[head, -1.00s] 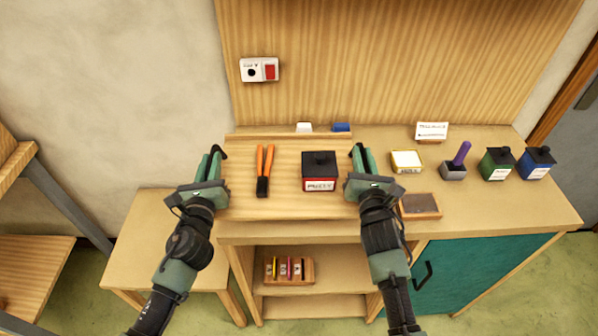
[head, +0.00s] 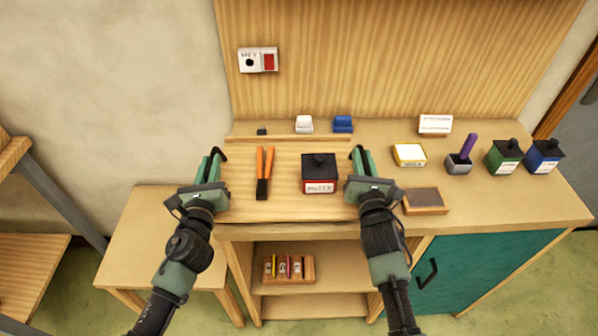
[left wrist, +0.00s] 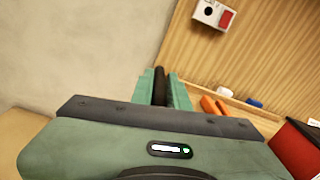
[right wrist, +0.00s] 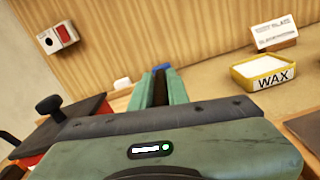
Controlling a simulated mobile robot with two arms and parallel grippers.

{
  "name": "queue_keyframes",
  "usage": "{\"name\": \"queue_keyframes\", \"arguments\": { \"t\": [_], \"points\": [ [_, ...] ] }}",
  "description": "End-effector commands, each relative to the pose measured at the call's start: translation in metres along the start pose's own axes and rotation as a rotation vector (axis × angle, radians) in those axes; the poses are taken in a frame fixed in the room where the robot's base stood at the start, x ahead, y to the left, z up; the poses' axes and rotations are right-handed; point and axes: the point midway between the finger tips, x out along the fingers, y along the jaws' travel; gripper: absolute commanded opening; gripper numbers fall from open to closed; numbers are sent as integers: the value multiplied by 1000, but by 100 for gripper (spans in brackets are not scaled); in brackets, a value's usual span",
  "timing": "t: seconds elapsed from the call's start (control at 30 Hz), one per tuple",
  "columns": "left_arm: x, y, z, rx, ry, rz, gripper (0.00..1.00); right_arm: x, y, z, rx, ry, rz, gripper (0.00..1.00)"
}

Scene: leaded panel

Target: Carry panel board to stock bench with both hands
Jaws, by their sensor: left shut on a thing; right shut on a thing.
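The panel board (head: 285,208) is a light wooden board with a raised far rail. It looks roughly level in the head view, over the left part of a wooden bench (head: 480,205) with a teal door. Whether it touches the bench top, I cannot tell. Orange-handled pliers (head: 265,172) and a black-topped red box (head: 319,173) lie on the board. My left gripper (head: 214,165) is shut on the board's left side, at a dark handle. My right gripper (head: 361,162) is shut on its right side. Both wrist views show the fingers around a dark bar.
Behind the board are a white block (head: 304,124), a blue block (head: 343,124) and a small dark piece (head: 262,131). To the right are a wax tin (head: 409,155), a dark-topped wooden block (head: 424,200), and green (head: 504,156) and blue (head: 544,156) containers. A lower table (head: 150,235) stands left.

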Motion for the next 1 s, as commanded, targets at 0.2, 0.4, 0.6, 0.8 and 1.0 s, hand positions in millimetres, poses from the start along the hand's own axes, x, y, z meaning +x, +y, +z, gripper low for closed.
{"name": "queue_keyframes", "arguments": {
  "t": [0.2, 0.4, 0.6, 0.8, 1.0],
  "points": [
    [1, 8, -12, 7, -1, 11, 19, 0, -7, -12, -7, -1, -7, 19],
    [0, 6, -10, 4, 0, 7, 38, 0, -5, -10, -4, 0, -5, 38],
    [-1, 4, -11, 2, 0, 3, 38, 0, -4, -11, -2, 0, -2, 38],
    [-24, 3, -12, 2, 2, 2, 38, 0, -3, -11, -1, 0, -1, 38],
    [-68, 4, -12, 2, 4, 4, 38, 0, -3, -11, 0, 0, -1, 38]
  ]
}}
